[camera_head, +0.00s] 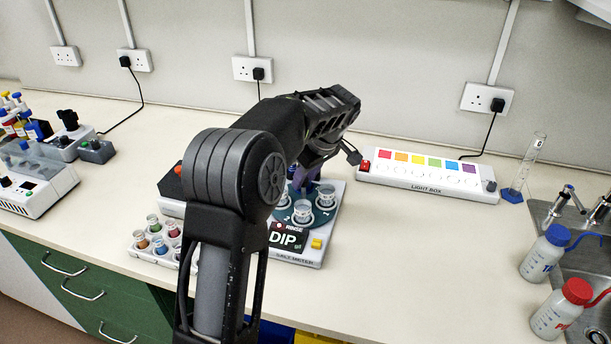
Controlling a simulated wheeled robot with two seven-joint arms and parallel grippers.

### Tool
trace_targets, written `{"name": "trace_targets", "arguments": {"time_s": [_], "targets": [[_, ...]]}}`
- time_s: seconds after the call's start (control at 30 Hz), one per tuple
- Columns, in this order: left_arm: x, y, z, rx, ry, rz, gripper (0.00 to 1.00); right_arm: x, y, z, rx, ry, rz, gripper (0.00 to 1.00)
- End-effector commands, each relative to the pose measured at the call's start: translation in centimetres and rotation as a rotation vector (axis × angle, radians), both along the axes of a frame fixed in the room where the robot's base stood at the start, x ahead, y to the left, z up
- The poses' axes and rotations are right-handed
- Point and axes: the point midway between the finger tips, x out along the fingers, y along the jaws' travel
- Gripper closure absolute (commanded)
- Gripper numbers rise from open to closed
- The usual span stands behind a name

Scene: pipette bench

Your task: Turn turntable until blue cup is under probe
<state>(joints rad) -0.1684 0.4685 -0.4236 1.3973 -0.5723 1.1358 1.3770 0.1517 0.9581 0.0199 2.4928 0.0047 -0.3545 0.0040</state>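The turntable (322,215) is a dark teal disc on a white device marked SALT METER (297,257). Clear cups stand on it, one at the front (302,211) and one at the right (326,196). I cannot make out which cup is blue. My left gripper (306,180) points down over the back of the turntable, near its middle. The fingers are dark and partly hidden, so I cannot tell whether they are open or touching anything. My arm covers the device's left part, and I cannot make out the probe. My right gripper is not in view.
A white rack (152,256) of coloured vials stands left of the device. A light box (428,188) with coloured squares lies behind right, beside a glass cylinder (527,165). Wash bottles (545,253) stand by the sink at the right. The bench front right of the device is clear.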

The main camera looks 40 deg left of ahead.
Motion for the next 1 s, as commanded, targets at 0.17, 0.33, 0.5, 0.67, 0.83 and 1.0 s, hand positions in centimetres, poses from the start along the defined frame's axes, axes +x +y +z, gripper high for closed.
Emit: {"name": "trace_targets", "arguments": {"time_s": [0.17, 0.33, 0.5, 0.67, 0.83, 1.0], "targets": [[0.00, 0.00, 0.03, 0.000, 0.000, 0.000, 0.81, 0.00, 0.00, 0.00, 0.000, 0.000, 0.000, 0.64], [0.01, -0.01, 0.04, 0.000, 0.000, 0.000, 0.95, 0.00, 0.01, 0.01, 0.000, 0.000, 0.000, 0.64], [0.01, -0.01, 0.05, 0.000, -0.001, 0.000, 1.00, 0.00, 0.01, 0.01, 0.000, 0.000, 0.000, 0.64], [0.01, 0.00, 0.05, 0.000, -0.001, 0.000, 1.00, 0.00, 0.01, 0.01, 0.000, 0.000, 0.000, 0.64], [0.02, -0.01, 0.06, 0.000, -0.001, 0.000, 1.00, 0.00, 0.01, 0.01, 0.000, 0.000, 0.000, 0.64], [0.02, -0.01, 0.06, 0.000, -0.001, 0.000, 1.00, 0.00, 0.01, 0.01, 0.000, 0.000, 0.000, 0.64]]}}
